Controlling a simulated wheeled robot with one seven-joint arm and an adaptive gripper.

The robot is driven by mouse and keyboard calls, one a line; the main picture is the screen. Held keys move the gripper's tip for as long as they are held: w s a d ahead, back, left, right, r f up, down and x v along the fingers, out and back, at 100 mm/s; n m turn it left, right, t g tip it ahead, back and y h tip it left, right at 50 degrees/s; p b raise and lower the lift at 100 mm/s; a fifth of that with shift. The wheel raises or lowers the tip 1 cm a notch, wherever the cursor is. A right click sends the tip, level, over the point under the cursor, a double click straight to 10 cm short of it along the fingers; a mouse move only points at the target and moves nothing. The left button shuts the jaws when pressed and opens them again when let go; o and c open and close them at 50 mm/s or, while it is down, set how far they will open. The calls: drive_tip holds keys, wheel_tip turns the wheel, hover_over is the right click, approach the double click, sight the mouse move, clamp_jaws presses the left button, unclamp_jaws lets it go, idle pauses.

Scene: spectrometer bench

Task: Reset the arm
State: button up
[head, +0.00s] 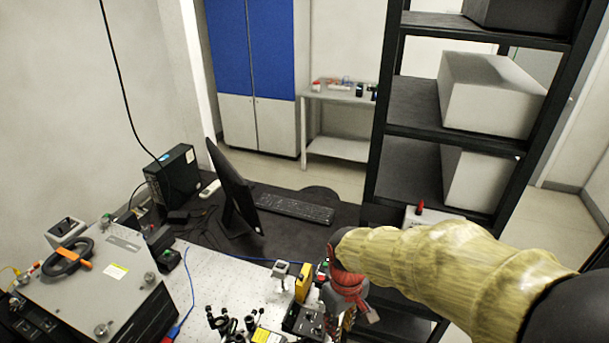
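My arm, in a pale yellow sleeve, reaches in from the lower right. At its end my gripper (345,318) points down over the right edge of the optical bench (215,283). The wrist has red parts. The fingers are small, dark and partly cut off by the bottom edge, so I cannot tell whether they are open or shut or whether anything is between them.
Small optics and a yellow block (304,284) stand close left of my gripper. A grey instrument box (95,275) is at left. A monitor (233,190) and keyboard (294,207) are behind. A black shelf rack (410,120) with white boxes rises behind my arm.

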drive_tip(key=s+d+r+m+t+b, duration=0.6)
drive_tip(key=s+d+b, duration=0.4)
drive_tip(key=s+b, duration=0.1)
drive_tip(key=shift+d+r, duration=0.15)
drive_tip(key=shift+s, duration=0.15)
idle(0.4)
